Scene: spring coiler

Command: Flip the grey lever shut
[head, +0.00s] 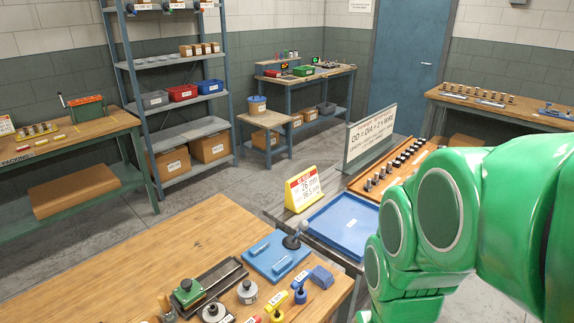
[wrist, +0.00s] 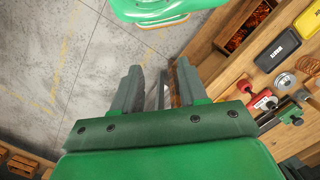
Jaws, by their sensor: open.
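In the head view, a blue fixture plate (head: 262,262) lies on the near wooden bench. A dark grey upright part with a round knob (head: 301,227) stands at its right corner; it looks like the grey lever, but I cannot tell its exact position. My gripper (wrist: 158,72) shows in the wrist view, with its two grey fingers apart and nothing between them. It points past a wooden bench edge, with floor to the left. The gripper is outside the head view, where only my green arm shows at the right. I cannot make out the grey lever in the wrist view.
A green-topped tool (head: 188,292), round gauges and blue and yellow clamps (head: 299,292) crowd the near bench. A blue tray (head: 344,222) and a yellow-white sign (head: 303,188) stand beyond it. The near bench's left part (head: 150,260) is clear.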

